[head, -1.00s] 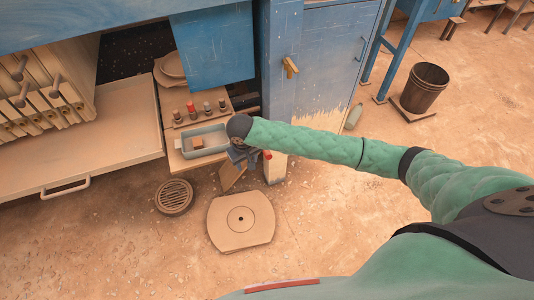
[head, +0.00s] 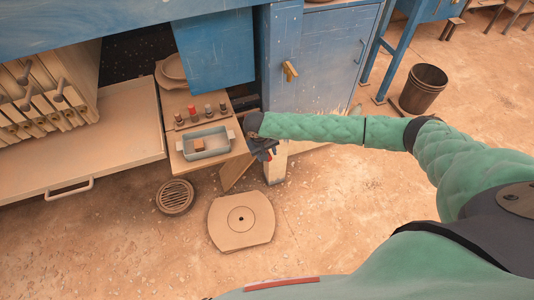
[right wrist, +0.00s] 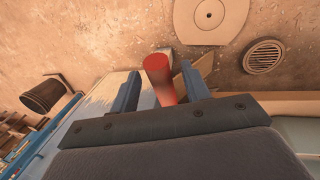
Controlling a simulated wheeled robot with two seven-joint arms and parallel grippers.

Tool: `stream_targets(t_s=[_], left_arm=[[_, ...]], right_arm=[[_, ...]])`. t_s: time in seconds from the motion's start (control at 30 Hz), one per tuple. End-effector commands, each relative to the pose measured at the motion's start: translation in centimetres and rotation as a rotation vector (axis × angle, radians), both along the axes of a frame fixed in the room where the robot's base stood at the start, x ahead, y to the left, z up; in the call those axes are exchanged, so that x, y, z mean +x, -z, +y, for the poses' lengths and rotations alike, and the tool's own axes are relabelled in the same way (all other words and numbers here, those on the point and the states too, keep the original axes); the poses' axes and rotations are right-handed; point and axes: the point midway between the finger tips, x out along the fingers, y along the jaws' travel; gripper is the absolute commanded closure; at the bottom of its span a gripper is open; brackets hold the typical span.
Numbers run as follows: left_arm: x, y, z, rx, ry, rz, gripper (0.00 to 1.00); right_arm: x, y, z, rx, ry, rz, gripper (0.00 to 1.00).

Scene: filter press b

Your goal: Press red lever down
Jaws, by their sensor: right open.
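The red lever (right wrist: 160,80) shows in the right wrist view as a red, round-ended handle between the two blue fingers of my right gripper (right wrist: 169,70). The fingers are open, one on each side of it, and I see no clear grip on it. In the head view my right gripper (head: 265,152) is by the blue cabinet's front corner post, right of the small shelf. Only a speck of red shows there; the gripper and arm hide most of the lever. My left gripper is not in view.
A grey-blue tray (head: 233,135) with a small brown block sits on the shelf, left of my gripper. Several small knobs stand behind it. A round plate (head: 240,232) and a drain grate (head: 174,197) lie on the floor. A bucket (head: 424,88) stands at right.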

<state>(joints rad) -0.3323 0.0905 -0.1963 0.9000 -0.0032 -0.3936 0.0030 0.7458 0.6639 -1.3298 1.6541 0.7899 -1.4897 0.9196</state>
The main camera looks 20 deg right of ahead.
Motion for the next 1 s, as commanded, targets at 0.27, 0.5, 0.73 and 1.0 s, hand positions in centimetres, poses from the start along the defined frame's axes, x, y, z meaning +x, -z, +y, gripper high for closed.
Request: stream_targets(t_s=[0.27,0.5,0.73,1.0], left_arm=[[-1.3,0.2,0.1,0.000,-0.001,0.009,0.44],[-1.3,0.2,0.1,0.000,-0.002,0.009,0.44],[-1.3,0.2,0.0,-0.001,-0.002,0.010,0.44],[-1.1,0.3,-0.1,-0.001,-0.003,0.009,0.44]], right_arm=[[0.0,1.5,-0.3,0.000,-0.001,0.000,0.53],[0.0,1.6,-0.3,0.000,-0.001,0.000,0.57],[0.0,1.6,-0.3,0.000,-0.001,0.000,1.00],[-0.1,2.0,-0.3,0.001,-0.002,-0.008,1.00]])
